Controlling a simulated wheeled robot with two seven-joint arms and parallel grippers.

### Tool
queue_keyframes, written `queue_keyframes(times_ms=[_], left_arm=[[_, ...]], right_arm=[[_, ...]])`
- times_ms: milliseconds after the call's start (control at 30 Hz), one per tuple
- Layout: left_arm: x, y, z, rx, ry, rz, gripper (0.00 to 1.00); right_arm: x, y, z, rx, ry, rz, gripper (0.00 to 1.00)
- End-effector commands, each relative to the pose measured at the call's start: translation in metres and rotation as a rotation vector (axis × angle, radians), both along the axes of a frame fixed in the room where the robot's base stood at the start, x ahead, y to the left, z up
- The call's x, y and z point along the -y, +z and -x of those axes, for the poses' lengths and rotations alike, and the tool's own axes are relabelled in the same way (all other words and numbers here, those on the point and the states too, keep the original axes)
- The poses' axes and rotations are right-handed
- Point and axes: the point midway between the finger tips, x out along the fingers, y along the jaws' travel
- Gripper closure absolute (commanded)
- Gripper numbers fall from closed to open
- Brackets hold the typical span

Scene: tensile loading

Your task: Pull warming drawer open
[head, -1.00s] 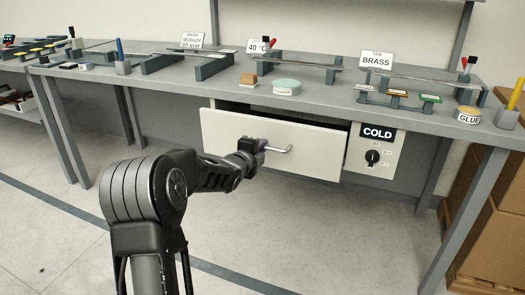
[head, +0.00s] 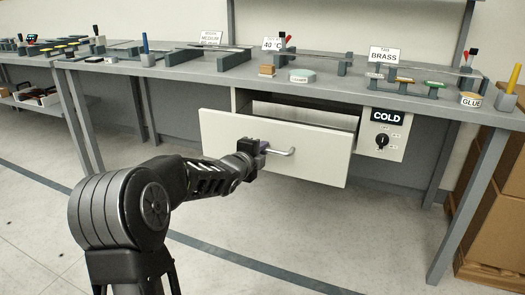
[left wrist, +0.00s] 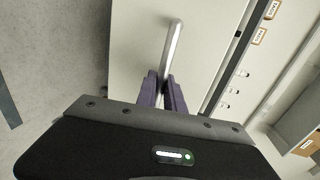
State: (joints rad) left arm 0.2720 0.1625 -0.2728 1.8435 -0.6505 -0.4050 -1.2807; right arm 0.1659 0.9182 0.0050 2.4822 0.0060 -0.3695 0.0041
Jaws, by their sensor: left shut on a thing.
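The warming drawer (head: 225,137) is a white-fronted drawer under the grey workbench. It stands pulled out, with a gap showing between its front and the bench, and its inside partly visible. Its metal bar handle (head: 284,152) runs across the front. My left gripper (head: 262,148) is shut on the handle near its left part. In the left wrist view the two dark fingers (left wrist: 162,92) close around the handle (left wrist: 174,45), against the white drawer front (left wrist: 135,40). My right gripper is not in view.
A panel marked COLD with a black knob (head: 382,140) is right of the drawer. Cardboard boxes (head: 495,200) stand at the right. The floor before the drawer is clear.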

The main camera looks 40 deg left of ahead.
Motion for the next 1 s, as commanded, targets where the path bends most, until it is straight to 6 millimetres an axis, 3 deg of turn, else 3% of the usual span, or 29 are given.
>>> queue_keyframes(times_ms=[133, 167, 433, 767, 1000], left_arm=[[0.0, -0.001, 0.0, -0.002, 0.0, 0.0, 1.0], [0.0, -0.001, 0.0, -0.002, 0.0, 0.0, 0.87], [0.0, 0.0, 0.0, -0.001, 0.0, 0.0, 0.66], [0.001, 0.002, 0.004, 0.001, 0.0, 0.0, 0.66], [0.008, 0.009, 0.033, 0.001, 0.001, 0.001, 0.66]], right_arm=[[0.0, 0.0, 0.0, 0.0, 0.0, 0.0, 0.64], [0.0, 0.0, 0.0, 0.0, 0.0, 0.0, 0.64], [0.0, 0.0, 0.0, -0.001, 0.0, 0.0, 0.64], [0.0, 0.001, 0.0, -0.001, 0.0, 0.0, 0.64], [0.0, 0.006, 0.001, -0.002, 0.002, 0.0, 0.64]])
